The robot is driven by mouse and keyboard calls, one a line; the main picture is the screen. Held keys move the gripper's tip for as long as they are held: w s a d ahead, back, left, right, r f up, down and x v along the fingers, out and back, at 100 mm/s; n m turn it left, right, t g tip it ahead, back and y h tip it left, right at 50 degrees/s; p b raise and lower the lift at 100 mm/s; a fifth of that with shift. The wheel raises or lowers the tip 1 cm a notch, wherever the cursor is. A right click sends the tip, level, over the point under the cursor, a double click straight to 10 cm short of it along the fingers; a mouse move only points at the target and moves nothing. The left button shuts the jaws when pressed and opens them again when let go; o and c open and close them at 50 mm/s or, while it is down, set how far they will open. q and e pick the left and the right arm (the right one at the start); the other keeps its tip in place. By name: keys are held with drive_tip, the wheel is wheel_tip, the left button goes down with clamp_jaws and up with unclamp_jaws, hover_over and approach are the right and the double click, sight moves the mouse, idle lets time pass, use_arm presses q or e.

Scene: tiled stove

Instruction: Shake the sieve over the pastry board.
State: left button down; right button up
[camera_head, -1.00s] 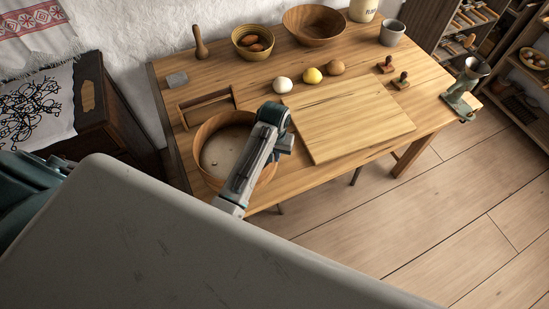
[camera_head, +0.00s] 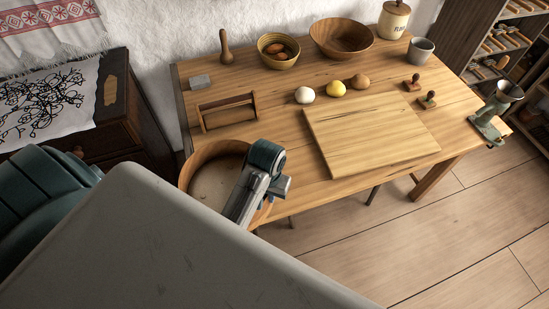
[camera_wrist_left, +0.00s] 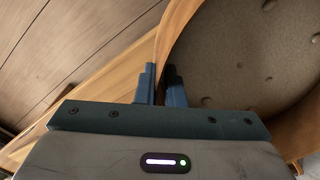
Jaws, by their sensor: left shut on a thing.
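The sieve (camera_head: 208,181) is a round wooden hoop with a pale, speckled mesh. In the head view it is at the table's front left corner, left of the pastry board and apart from it. My left gripper (camera_wrist_left: 161,78) is shut on the sieve's rim in the left wrist view, where the mesh (camera_wrist_left: 245,55) fills the right side. My left wrist covers the sieve's right side in the head view. The pastry board (camera_head: 370,135) is a bare, light wooden square on the table. My right gripper is not in view.
A wooden frame (camera_head: 228,100), a grey block (camera_head: 200,83) and a pestle (camera_head: 226,55) are at the left. A white egg (camera_head: 304,95), a yellow ball (camera_head: 336,90) and a brown one (camera_head: 360,82) lie behind the board. A grinder (camera_head: 493,115) is at the right edge.

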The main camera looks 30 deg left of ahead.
use_arm(q)
drive_tip(key=shift+s, duration=0.95)
drive_tip(key=shift+s+r, duration=0.25)
drive_tip(key=shift+s, duration=0.05)
drive_tip(key=shift+s+r+p, duration=0.15)
drive_tip(key=shift+r+p, duration=0.45)
wheel_tip(320, 180, up, 3)
drive_tip(key=p, duration=0.4)
drive_tip(key=shift+a+f, duration=0.1)
